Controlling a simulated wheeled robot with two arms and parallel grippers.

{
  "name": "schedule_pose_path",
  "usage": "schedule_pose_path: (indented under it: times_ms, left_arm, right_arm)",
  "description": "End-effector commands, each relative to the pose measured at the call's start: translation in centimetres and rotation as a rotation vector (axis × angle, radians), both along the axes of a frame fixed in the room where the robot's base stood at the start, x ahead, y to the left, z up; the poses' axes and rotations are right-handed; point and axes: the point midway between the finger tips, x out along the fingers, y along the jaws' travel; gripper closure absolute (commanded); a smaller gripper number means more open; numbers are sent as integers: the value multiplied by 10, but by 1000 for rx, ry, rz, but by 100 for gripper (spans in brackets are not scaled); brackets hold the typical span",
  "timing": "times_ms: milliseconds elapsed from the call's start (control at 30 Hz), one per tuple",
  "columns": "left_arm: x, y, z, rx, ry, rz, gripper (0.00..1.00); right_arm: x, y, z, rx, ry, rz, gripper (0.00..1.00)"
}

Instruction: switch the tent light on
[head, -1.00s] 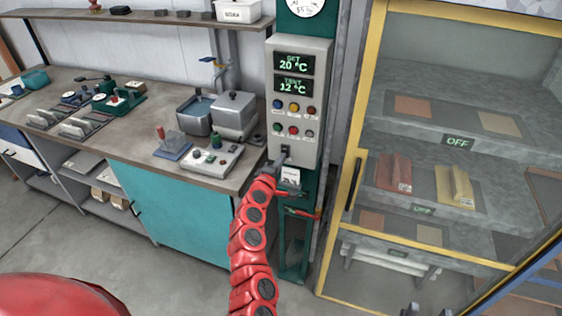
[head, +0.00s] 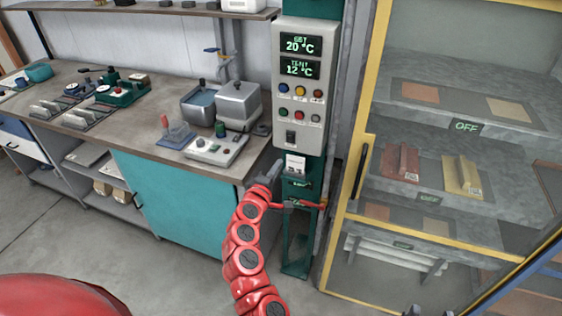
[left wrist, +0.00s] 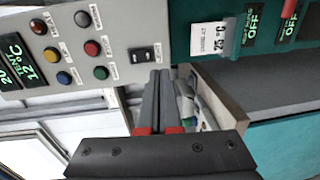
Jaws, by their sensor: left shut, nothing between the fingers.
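The grey control box (head: 303,75) hangs on a green post, with green displays reading 20 °C and 12 °C, two rows of coloured buttons and a black rocker switch (head: 290,138) below them. The switch also shows in the left wrist view (left wrist: 145,55); its small label is unreadable, and I cannot tell which control is the tent light. My left gripper (head: 275,167) is shut and empty, below and left of the switch, apart from it. Its fingers (left wrist: 160,78) point towards the box's lower edge. Small dark tips at the head view's bottom edge may be my right gripper (head: 425,311).
A white tag (head: 295,165) and red levers (head: 300,204) are on the post below the box. The workbench (head: 245,168) with instruments is to the left. The yellow-framed glazed cabinet (head: 366,140) on the right shows OFF displays and coloured blocks inside.

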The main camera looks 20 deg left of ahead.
Motion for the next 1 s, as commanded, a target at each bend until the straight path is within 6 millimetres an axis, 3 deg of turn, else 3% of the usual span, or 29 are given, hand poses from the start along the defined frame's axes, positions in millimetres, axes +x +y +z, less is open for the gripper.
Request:
schedule_pose_path:
  times_ms: [200,400,1000]
  left_arm:
    - [-33,2,-8,-1,1,3,100]
    - [-50,2,-8,0,0,0,100]
    - [-54,3,-8,1,0,2,100]
  right_arm:
    - [0,0,-14,0,0,0,50]
    - [0,0,-18,0,0,0,50]
    - [0,0,-18,0,0,0,50]
